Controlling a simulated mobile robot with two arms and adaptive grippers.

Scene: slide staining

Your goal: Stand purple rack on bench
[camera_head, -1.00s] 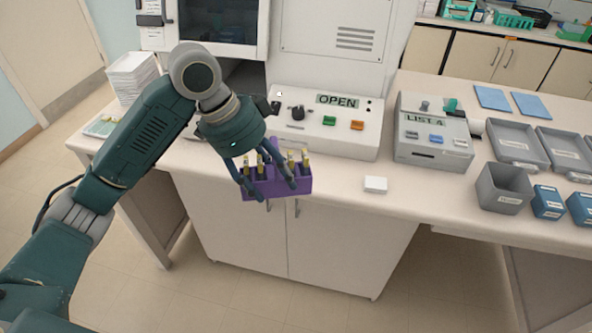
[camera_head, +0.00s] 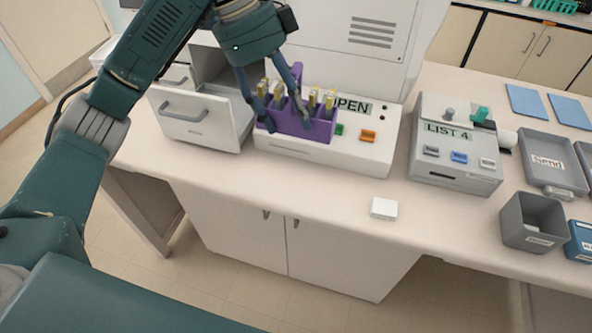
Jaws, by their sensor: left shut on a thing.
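The purple rack (camera_head: 291,125) hangs in front of the white machine with the OPEN label. It holds several yellow-topped slides. My left gripper (camera_head: 292,112) is shut on the rack, with its fingers reaching down over it from above. The rack looks upright and appears held above the bench (camera_head: 320,185); the exact gap to the bench or machine cannot be told. My right gripper is not in view.
An open grey-white drawer (camera_head: 195,122) is left of the rack. The OPEN machine's front panel (camera_head: 340,155) is behind it. A small white block (camera_head: 384,208) lies on the bench front. The LIST 4 device (camera_head: 455,150) and grey bins (camera_head: 532,222) are right.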

